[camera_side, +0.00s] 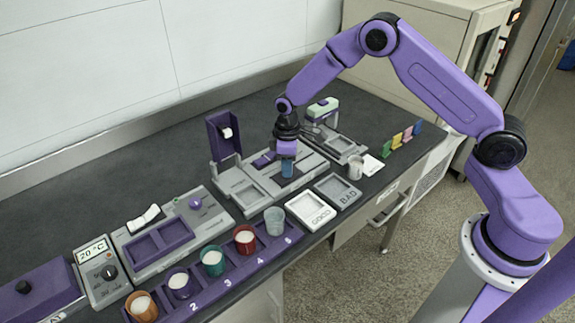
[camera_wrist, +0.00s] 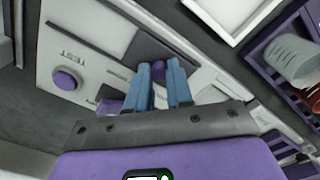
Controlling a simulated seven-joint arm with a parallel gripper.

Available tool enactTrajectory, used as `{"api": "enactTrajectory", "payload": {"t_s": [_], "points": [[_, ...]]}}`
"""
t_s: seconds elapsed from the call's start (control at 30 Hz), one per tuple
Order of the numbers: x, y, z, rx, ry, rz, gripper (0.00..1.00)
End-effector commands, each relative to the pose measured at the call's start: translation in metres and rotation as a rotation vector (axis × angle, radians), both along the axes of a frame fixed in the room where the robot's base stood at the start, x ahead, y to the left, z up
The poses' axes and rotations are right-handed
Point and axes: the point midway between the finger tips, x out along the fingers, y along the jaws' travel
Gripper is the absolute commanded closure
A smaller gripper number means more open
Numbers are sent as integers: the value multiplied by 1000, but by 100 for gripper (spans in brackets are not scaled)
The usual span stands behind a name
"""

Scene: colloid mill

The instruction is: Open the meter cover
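The grey station (camera_side: 243,190) under my gripper has shallow light recesses and a purple upright panel at its back left. I cannot tell for certain which part is the meter cover. In the wrist view the pale station (camera_wrist: 85,40) carries a round purple button (camera_wrist: 67,79), a dark flat panel (camera_wrist: 150,42) and a small purple knob (camera_wrist: 158,69). My gripper (camera_side: 287,176) points down just above the station. Its two blue fingers, also in the wrist view (camera_wrist: 164,66), stand apart, with the knob showing between their tips. I see no grip on the knob; contact is unclear.
White GOOD tray (camera_side: 309,211) and grey BAD tray (camera_side: 338,191) lie in front. A purple rack (camera_side: 222,285) with several cups runs along the front left. The upright purple panel (camera_side: 223,138) rises behind my gripper. A green-topped device (camera_side: 322,108) stands behind right.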

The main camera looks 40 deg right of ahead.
Motion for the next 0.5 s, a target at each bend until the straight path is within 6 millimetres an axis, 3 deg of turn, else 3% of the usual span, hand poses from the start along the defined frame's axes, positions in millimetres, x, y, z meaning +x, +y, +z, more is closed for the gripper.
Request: {"api": "enactTrajectory", "payload": {"t_s": [0.13, 0.4, 0.5], "points": [[0, -10, 0, -1, 2, -4, 100], [0, -67, 0, -1, 2, -5, 100], [0, -79, 0, 0, 1, -3, 100]]}}
